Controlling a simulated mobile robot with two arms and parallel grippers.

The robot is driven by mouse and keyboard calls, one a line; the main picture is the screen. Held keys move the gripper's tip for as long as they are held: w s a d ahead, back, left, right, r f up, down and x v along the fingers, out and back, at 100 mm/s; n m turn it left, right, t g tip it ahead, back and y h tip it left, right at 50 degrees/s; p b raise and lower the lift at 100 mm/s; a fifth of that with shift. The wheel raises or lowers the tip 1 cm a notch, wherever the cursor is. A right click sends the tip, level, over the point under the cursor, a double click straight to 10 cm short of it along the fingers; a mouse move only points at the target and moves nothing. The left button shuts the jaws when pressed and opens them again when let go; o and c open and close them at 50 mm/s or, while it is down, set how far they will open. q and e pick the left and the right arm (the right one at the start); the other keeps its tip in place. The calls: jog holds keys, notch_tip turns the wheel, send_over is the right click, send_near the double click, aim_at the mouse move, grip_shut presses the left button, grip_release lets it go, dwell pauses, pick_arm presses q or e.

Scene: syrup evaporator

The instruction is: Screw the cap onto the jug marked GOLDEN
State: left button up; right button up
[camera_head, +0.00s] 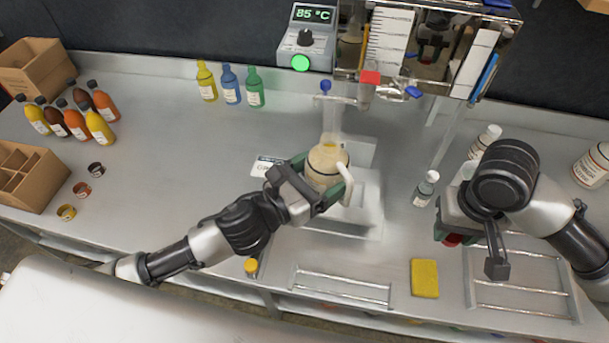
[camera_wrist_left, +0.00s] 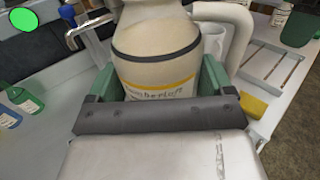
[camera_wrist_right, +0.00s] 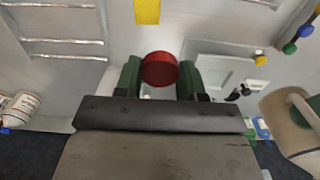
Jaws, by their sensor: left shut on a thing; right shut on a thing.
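A cream jug (camera_head: 326,168) with a white handle stands upright below the evaporator's clear spout. In the left wrist view the jug (camera_wrist_left: 158,45) shows a dark band and a yellow-striped label; its partly hidden word seems to read "mber...", and I cannot read GOLDEN. My left gripper (camera_wrist_left: 160,80) is shut around the jug's body, one green finger on each side. My right gripper (camera_wrist_right: 160,78) is shut on a red cap (camera_wrist_right: 160,68), held apart from the jug at its right. The cap (camera_head: 452,240) is partly hidden under the gripper in the head view.
The evaporator (camera_head: 430,45) stands at the back, its display reading 85 °C. Bottles (camera_head: 230,86), small rings (camera_head: 82,188) and boxes (camera_head: 25,178) are at left. A yellow sponge (camera_head: 425,278), wire racks (camera_head: 342,286) and a small white bottle (camera_head: 426,190) are at right.

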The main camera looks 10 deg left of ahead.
pick_arm(q)
jog(key=shift+d, duration=0.15)
jog(key=shift+w+r, duration=0.1)
pick_arm(e)
jog(key=w+a+r+n, duration=0.3)
jog(key=a+r, duration=0.1)
jog(key=a, duration=0.3)
jog(key=w+a+r+n, duration=0.3)
jog(key=a+r, duration=0.2)
jog(key=a, duration=0.1)
notch_tip(320, 180, up, 9)
jog(key=n, duration=0.4)
send_over(332, 139)
jog(key=shift+r, duration=0.15)
jog(key=shift+f, duration=2.05)
jog(key=shift+s, duration=0.1)
jog(key=shift+f, duration=0.8)
jog(key=shift+f, duration=0.6)
